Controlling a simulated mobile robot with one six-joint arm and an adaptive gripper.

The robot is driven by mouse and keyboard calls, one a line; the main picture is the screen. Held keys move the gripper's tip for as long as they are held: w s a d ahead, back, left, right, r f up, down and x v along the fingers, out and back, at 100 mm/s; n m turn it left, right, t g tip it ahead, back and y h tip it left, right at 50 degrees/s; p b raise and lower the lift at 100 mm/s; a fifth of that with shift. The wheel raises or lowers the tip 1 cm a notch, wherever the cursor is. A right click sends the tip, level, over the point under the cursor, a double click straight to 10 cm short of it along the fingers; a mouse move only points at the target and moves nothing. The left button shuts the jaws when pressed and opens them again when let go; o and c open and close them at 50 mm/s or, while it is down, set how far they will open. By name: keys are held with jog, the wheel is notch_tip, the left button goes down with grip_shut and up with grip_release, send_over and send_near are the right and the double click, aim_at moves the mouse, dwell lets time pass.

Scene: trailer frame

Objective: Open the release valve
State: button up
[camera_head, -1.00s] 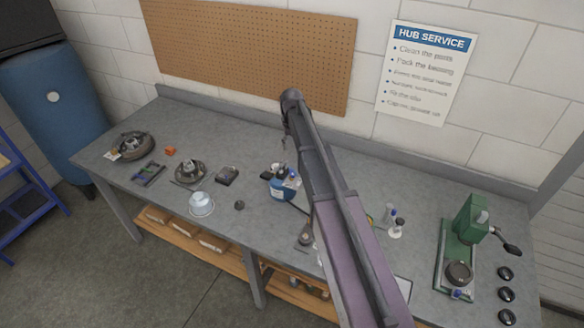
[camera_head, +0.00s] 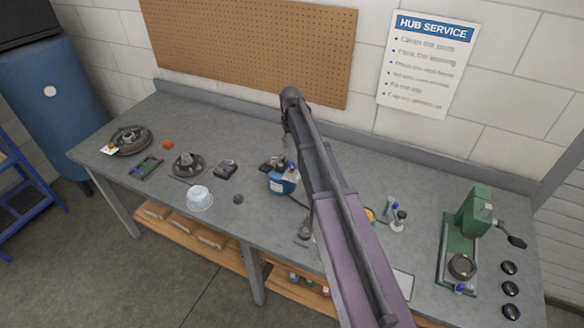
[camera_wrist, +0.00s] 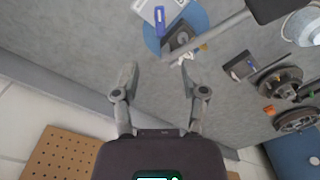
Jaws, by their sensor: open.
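I cannot pick out a release valve for certain in either view. A blue container (camera_head: 283,184) with a white label stands mid-bench, with dark parts on its top. In the wrist view a round blue thing (camera_wrist: 199,17), probably this container, lies beyond my fingertips, with a dark block (camera_wrist: 181,40) and a white card with a blue item on or over it. My gripper (camera_wrist: 158,70) is open and empty, its fingers spread above the bench and apart from the container. In the head view my arm hides most of the gripper and part of the bench behind it.
A pegboard (camera_head: 250,50) and a poster (camera_head: 427,65) are on the wall. A blue tank (camera_head: 50,110) stands left.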

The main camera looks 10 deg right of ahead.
aim_at(291, 166)
jog(key=shift+f+b, duration=5.15)
jog(key=shift+f, duration=0.3)
jog(key=shift+s, duration=0.1)
grip_shut()
